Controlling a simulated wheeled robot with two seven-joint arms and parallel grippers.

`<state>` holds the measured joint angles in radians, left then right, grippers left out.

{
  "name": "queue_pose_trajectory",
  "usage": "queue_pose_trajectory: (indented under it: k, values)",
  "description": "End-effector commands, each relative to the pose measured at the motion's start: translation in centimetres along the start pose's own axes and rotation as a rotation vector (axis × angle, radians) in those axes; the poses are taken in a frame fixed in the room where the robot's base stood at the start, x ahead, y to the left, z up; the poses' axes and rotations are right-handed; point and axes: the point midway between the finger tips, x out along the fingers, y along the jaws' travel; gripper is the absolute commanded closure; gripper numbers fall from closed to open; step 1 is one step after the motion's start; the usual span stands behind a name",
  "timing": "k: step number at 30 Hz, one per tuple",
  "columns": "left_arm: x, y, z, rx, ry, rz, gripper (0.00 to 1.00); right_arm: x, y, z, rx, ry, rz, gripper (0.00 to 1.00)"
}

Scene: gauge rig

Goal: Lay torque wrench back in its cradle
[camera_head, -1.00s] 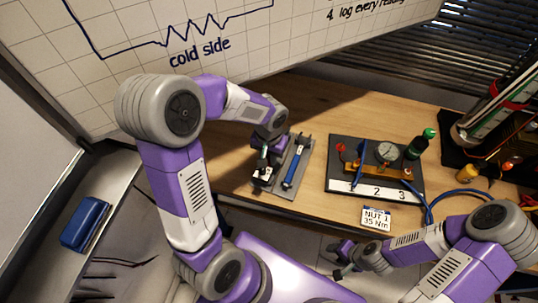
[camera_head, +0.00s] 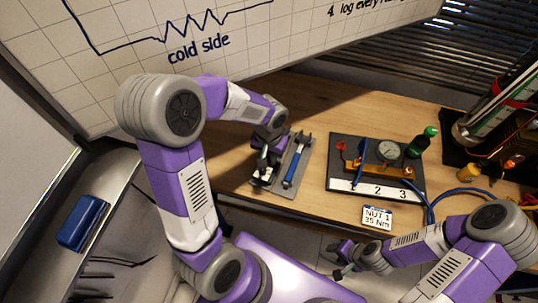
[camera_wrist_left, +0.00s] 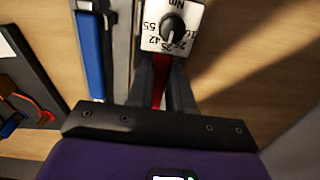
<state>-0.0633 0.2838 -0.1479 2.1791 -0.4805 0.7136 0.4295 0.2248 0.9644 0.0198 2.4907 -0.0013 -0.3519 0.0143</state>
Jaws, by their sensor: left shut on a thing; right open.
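My left gripper (camera_wrist_left: 160,85) is shut on a slim red part, which I take to be the torque wrench (camera_wrist_left: 158,96). Most of it is hidden by the fingers. A white block with a black Nm dial (camera_wrist_left: 170,30) shows just past the fingertips, and whether it belongs to the wrench I cannot tell. In the head view my left gripper (camera_head: 264,163) is low over the left side of a grey tray (camera_head: 283,188), seemingly the cradle. A blue-handled spanner (camera_head: 293,168) lies on the tray to the right. My right gripper (camera_head: 338,262) is open and empty at the table's front.
A dark board (camera_head: 335,160) with a gauge (camera_head: 388,151) and numbered strip stands to the right. A green-capped bottle (camera_head: 421,143) is near it. A "NUT 1 35 Nm" card (camera_head: 377,218) is at the front edge. Blue hose runs right. Bare wood lies behind the tray.

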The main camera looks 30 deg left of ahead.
Motion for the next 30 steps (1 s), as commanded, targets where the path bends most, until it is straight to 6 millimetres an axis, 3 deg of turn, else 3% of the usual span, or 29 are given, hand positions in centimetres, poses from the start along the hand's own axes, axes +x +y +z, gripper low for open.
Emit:
queue_pose_trajectory:
  k: [17, 18, 22, 23, 30]
  values:
    - [0.59, 0.01, -0.02, 0.000, 0.001, 0.000, 1.00, 0.47, 0.18, -0.02, 0.000, 0.000, 0.000, 0.53]
    - [0.59, 0.01, -0.02, 0.000, 0.001, 0.000, 0.73, 0.47, 0.18, -0.02, 0.000, 0.000, 0.000, 0.53]
    - [0.59, 0.01, -0.02, 0.000, 0.001, 0.000, 0.53, 0.47, 0.18, -0.02, 0.000, 0.000, 0.000, 0.53]
    - [0.59, 0.00, -0.02, 0.000, 0.001, 0.000, 0.50, 0.47, 0.18, -0.02, 0.000, 0.000, 0.000, 0.53]
    - [0.61, -0.01, 0.02, 0.000, -0.001, 0.000, 0.50, 0.47, 0.18, -0.02, 0.000, 0.000, 0.000, 0.53]
